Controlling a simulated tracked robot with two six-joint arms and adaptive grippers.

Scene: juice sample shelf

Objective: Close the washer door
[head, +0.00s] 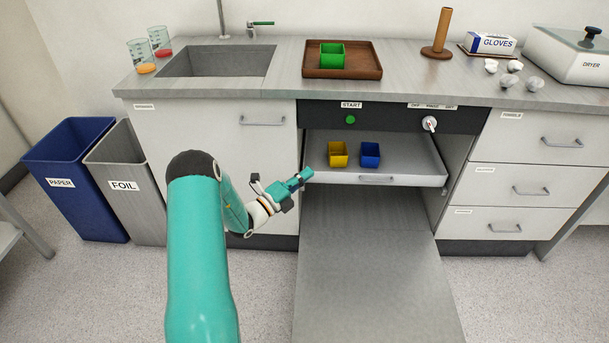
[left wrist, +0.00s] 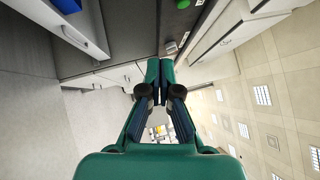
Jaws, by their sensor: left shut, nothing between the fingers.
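The washer door (head: 372,270) is a grey panel lying open, folded down from the washer toward the floor in front. Above it the washer's rack (head: 400,165) is pulled out, with a yellow cup (head: 338,154) and a blue cup (head: 370,154) standing on it. My left gripper (head: 303,174) is shut and empty, near the left edge of the washer opening, left of the yellow cup. In the left wrist view its fingers (left wrist: 160,68) are together, with the blue cup (left wrist: 67,5) at the top left. My right gripper is not in view.
The washer panel has a green start button (head: 350,119) and a knob (head: 429,124). The counter above holds a brown tray (head: 314,72) with a green cup (head: 332,56). Paper (head: 62,185) and foil (head: 124,186) bins stand at the left. Drawers (head: 525,188) flank the washer's right side.

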